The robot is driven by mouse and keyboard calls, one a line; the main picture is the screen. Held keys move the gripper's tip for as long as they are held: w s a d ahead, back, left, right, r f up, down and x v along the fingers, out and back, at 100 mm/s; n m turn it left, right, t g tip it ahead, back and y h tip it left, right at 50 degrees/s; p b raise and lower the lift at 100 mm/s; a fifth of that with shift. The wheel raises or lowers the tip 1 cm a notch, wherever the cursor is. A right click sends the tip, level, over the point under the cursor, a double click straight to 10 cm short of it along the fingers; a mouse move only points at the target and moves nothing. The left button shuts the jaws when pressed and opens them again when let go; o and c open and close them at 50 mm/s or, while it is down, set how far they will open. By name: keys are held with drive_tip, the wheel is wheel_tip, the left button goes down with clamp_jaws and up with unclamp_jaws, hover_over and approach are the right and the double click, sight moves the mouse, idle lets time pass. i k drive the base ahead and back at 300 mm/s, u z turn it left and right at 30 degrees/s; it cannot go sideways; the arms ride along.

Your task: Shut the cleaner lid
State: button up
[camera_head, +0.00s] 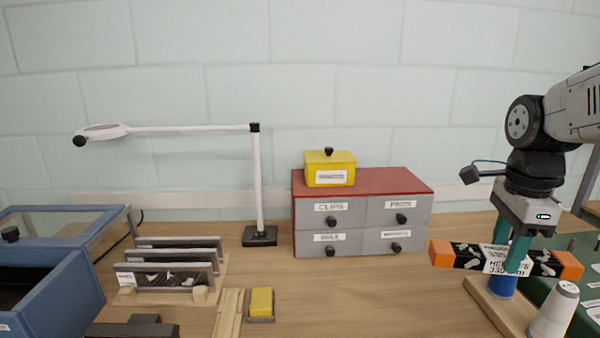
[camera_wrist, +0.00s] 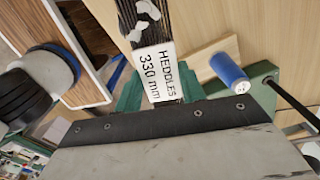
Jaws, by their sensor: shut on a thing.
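The blue cleaner (camera_head: 50,290) stands at the left edge of the head view, partly cut off. Its dark inside shows, and its blue-framed clear lid (camera_head: 60,212) with a black knob appears raised at the back. My gripper (camera_head: 508,262) is far to the right of it. Its green fingers are shut on a dark box with orange ends, the heddles box (camera_head: 465,254), labelled "HEDDLES 330 mm". In the wrist view the heddles box (camera_wrist: 150,50) lies between the green fingers. The cleaner is not in the wrist view.
A rack of upright panels (camera_head: 165,280), a yellow block (camera_head: 261,303) and a lamp base (camera_head: 260,236) stand right of the cleaner. A grey drawer cabinet (camera_head: 364,217) bears a yellow tin (camera_head: 330,167). A blue spool (camera_head: 503,287) and white cone (camera_head: 553,310) stand near my gripper.

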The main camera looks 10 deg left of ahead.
sight(10, 238)
drive_tip(key=z, duration=2.2)
drive_tip(key=k, duration=2.75)
drive_tip(key=u, duration=2.65)
drive_tip(key=i, duration=0.55)
drive_tip(key=u, duration=0.1)
